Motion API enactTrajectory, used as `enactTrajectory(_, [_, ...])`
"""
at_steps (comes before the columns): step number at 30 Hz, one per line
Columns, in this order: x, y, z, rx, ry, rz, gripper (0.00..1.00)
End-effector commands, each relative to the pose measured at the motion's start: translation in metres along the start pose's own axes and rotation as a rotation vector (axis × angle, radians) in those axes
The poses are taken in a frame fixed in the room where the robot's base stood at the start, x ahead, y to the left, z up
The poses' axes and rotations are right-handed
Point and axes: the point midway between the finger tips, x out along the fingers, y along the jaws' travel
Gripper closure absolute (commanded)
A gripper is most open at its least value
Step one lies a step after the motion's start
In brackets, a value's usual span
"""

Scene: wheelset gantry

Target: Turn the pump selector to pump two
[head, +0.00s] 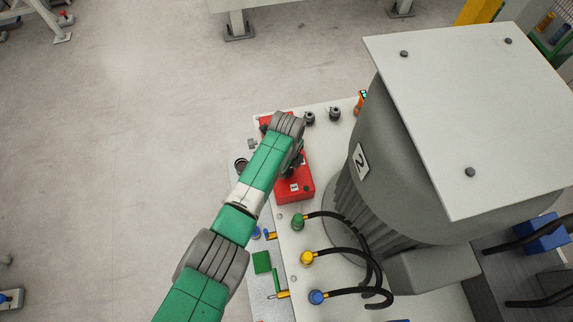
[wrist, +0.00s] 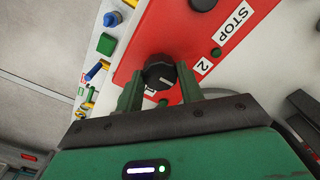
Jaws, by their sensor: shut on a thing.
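The pump selector is a black round knob (wrist: 158,70) with a white pointer line, on a red panel (wrist: 172,35). A white label "2" (wrist: 203,66) is on the panel to the right of the knob in the wrist view. My gripper (wrist: 160,88) has its green fingers on either side of the knob and is shut on it. In the head view the red box (head: 297,190) shows a label "1" (head: 294,187); my wrist hides most of its top, including the knob. I cannot tell exactly which label the pointer faces.
A "STOP" label (wrist: 233,22) and another black control (wrist: 203,3) are on the panel. A large grey motor (head: 405,150) marked "2" stands right of the box. Green (head: 298,221), yellow (head: 307,258) and blue (head: 317,297) hose connectors lie below it. Open floor is at left.

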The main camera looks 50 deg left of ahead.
Motion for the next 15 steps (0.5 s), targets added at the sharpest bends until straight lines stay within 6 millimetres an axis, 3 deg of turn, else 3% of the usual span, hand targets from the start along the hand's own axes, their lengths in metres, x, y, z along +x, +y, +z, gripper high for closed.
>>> enactTrajectory(15, [-0.0025, -0.001, -0.0002, 0.033, 0.0, -0.001, 0.85])
